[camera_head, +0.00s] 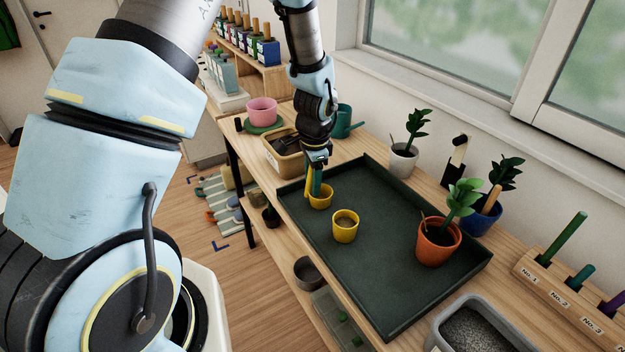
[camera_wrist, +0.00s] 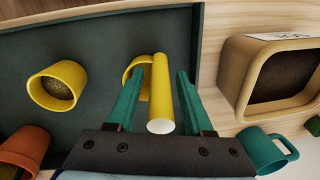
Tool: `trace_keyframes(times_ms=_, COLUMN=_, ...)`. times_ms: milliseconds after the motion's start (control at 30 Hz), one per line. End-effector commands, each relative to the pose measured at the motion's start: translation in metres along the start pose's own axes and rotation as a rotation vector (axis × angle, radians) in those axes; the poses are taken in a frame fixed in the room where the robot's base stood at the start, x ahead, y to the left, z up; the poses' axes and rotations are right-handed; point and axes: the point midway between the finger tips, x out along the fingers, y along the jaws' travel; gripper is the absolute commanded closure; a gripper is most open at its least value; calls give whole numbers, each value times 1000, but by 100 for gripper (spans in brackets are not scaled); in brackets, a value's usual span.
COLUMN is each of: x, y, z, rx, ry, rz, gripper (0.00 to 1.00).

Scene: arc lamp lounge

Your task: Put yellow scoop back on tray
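The yellow scoop (camera_head: 321,198) is at the far-left part of the dark green tray (camera_head: 392,306), its handle pointing up. In the wrist view its handle (camera_wrist: 160,95) rises between the fingers, with the bowl partly hidden behind it. My gripper (camera_head: 318,178) is above the scoop. In the wrist view my gripper (camera_wrist: 162,88) is open, with its teal fingers on either side of the handle and small gaps showing. The scoop appears to rest on the tray, but its underside is hidden.
On the tray are a yellow pot of soil (camera_head: 345,226) and an orange potted plant (camera_head: 438,243). A grey gravel tub (camera_head: 472,330) is at the near end.

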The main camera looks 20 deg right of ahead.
Motion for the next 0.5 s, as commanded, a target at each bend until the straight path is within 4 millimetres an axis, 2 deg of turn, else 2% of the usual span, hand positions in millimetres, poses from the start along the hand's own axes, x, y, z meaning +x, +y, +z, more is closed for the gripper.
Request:
trace_keyframes(times_ms=267, x=-1, y=0, z=0, rx=0, ry=0, rz=0, gripper=44)
trace_keyframes(times_ms=400, x=-8, y=-1, z=0, rx=0, ry=2, rz=-1, gripper=44)
trace_keyframes(times_ms=500, x=-21, y=-2, z=-1, rx=-1, ry=4, rz=-3, gripper=44)
